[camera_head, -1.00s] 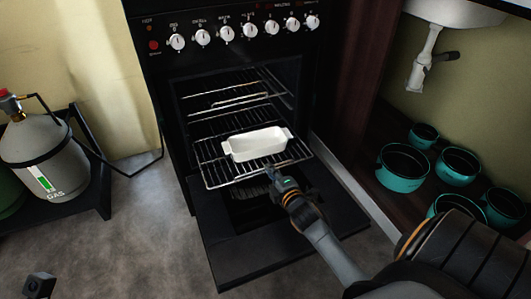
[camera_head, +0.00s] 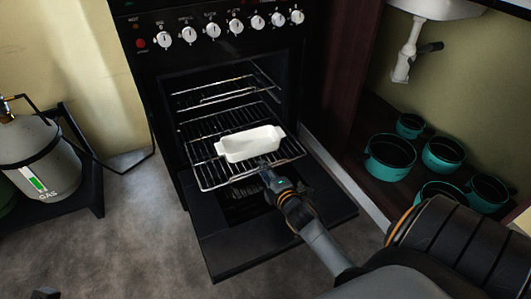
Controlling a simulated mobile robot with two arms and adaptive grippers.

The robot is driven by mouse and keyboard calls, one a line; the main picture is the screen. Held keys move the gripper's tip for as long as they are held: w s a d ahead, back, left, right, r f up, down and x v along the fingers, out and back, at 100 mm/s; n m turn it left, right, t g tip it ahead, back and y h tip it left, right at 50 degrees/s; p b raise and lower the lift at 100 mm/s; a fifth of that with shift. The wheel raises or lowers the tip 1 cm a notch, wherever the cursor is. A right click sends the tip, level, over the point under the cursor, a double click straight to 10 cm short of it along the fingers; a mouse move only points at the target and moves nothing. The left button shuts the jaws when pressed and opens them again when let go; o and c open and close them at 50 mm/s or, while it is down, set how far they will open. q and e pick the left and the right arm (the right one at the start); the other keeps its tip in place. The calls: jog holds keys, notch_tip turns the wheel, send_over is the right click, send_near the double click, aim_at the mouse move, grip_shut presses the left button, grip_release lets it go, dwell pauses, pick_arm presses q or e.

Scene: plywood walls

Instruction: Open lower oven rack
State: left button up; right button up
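The oven (camera_head: 160,75) is black, with its door (camera_head: 220,260) folded down flat. The lower oven rack (camera_head: 212,180) is a wire grid that sticks out of the oven above the door. A white rectangular dish (camera_head: 250,144) sits on it. The upper rack (camera_head: 212,95) is inside the oven. My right gripper (camera_head: 264,170) has its fingertips at the rack's front bar, just in front of the dish. Its fingers are small and dark, so their gap cannot be made out. A small dark piece at the bottom left edge may be part of my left gripper (camera_head: 45,295).
A grey gas bottle (camera_head: 45,165) stands on a dark stand (camera_head: 88,205) at the left. Several teal pots (camera_head: 388,160) are on the dark cabinet floor at the right, below a white sink pipe (camera_head: 405,50). The grey floor left of the door is clear.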

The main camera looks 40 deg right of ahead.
jog(key=v, duration=1.2)
dwell(0.4)
